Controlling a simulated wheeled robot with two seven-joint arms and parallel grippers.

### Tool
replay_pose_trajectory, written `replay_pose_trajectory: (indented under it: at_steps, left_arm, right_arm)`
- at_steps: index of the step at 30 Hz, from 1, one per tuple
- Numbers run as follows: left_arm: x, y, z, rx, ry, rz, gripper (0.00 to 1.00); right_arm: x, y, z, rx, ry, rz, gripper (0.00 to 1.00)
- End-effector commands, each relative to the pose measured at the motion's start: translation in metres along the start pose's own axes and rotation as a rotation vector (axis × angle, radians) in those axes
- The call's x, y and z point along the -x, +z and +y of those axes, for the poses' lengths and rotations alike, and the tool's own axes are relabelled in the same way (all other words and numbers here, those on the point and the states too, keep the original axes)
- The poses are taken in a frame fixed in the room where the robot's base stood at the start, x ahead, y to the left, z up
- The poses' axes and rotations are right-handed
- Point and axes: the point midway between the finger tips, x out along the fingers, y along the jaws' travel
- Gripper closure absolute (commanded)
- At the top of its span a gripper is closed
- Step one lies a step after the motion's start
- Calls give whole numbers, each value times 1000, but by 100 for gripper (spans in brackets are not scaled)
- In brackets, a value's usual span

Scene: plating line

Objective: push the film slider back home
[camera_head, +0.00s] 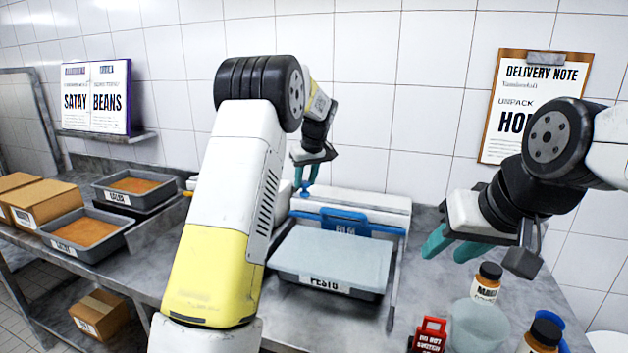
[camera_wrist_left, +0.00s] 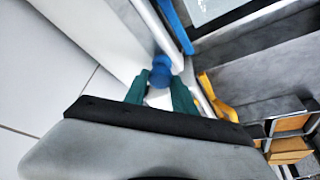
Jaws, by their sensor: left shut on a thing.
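The film slider shows as a small blue knob (camera_head: 306,192) at the left part of the white film dispenser (camera_head: 372,205) along the wall. My left gripper (camera_head: 306,178) points down and is shut on this slider. In the left wrist view the blue slider knob (camera_wrist_left: 161,66) sits between the teal fingertips (camera_wrist_left: 160,84). A blue FILM tag (camera_head: 345,221) stands at the dispenser's front. A PESTO pan (camera_head: 325,283) with a pale flat top lies in front of it. My right gripper (camera_head: 453,246) is open and empty, above the counter to the right.
Bottles (camera_head: 487,283), a red DO NOT tag (camera_head: 430,335) and a pale round container (camera_head: 478,325) stand at the right. Grey food pans (camera_head: 88,250) and cardboard boxes (camera_head: 45,201) are on the left. My left arm hides part of the counter.

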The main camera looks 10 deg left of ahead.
Motion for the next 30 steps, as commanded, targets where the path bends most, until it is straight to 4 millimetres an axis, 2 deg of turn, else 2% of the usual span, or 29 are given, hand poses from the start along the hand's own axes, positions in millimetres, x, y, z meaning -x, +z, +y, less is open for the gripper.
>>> replay_pose_trajectory:
  at_steps: [12,17,23,30]
  left_arm:
    - [1,0,0,0,1,1,100]
    - [4,6,7,-1,2,2,100]
    - [14,30,35,-6,4,2,100]
    - [35,81,89,-8,5,2,100]
  right_arm:
    - [0,0,0,0,0,0,60]
    - [0,0,0,0,0,0,60]
    - [0,0,0,0,0,0,60]
    - [0,0,0,0,0,0,60]
